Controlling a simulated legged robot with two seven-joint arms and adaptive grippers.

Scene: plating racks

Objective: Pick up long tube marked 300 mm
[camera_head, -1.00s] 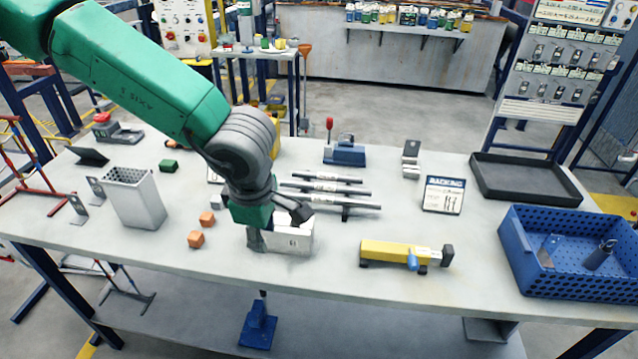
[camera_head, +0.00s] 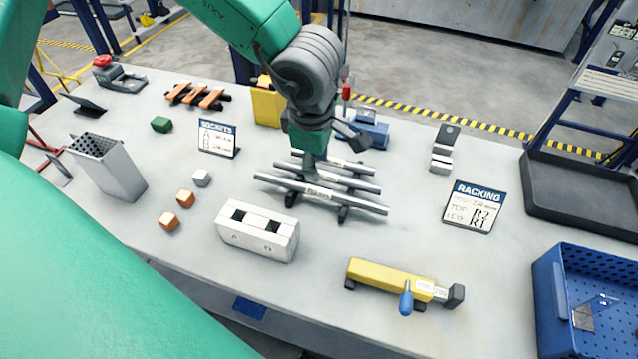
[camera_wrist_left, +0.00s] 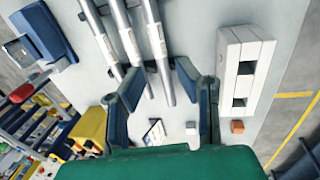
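Three grey metal tubes lie side by side on a black rest on the table. The front tube (camera_head: 325,195) is the longest and carries a white label too small to read; it also shows in the left wrist view (camera_wrist_left: 157,45). The middle tube (camera_head: 350,182) and back tube (camera_head: 352,166) lie behind it. My left gripper (camera_head: 312,170) is above the tubes, pointing down, and hides part of them. In the left wrist view the gripper (camera_wrist_left: 165,100) is open, with nothing held; tube ends show between its fingers. My right gripper is not in view.
A white block with two square holes (camera_head: 257,232) stands in front of the tubes. A yellow fixture with a blue handle (camera_head: 390,278) is at front right. A racking sign (camera_head: 474,206), black tray (camera_head: 590,195) and blue crate (camera_head: 553,300) lie right. A sockets sign (camera_head: 218,139) is left.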

